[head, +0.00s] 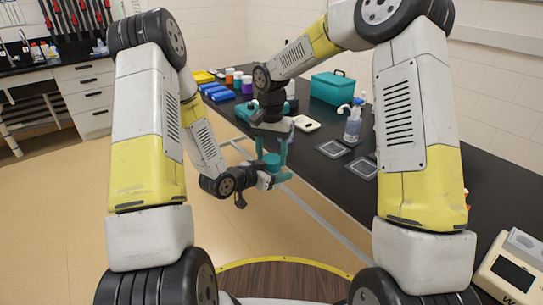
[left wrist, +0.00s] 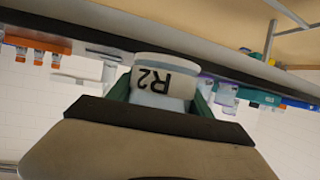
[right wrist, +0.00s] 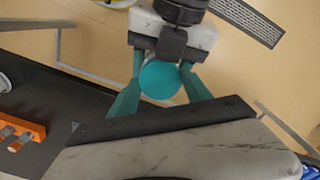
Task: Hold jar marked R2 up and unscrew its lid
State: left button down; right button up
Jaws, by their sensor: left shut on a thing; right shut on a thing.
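The jar marked R2 (left wrist: 162,82) is white, and its label shows inverted in the left wrist view. My left gripper (left wrist: 160,105) is shut on its body, fingers at either side, and holds it in the air in front of the bench. Its round teal lid (right wrist: 160,80) lies between the teal fingers of my right gripper (right wrist: 161,88), which is shut on it from above. In the head view the lid (head: 271,159) sits at my left gripper (head: 270,172), below my right gripper (head: 274,148). The lid's seam with the jar is hidden.
The black bench (head: 315,185) runs along the right. On it stand a teal box (head: 333,88), a pump bottle (head: 353,124), flat grey trays (head: 334,149), blue racks (head: 217,92) and jars with orange and purple lids. The floor below the jar is clear.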

jog(key=shift+n, duration=0.7)
jog(key=o, duration=1.5)
jog(key=shift+o, duration=0.2)
jog(key=shift+r, duration=0.1)
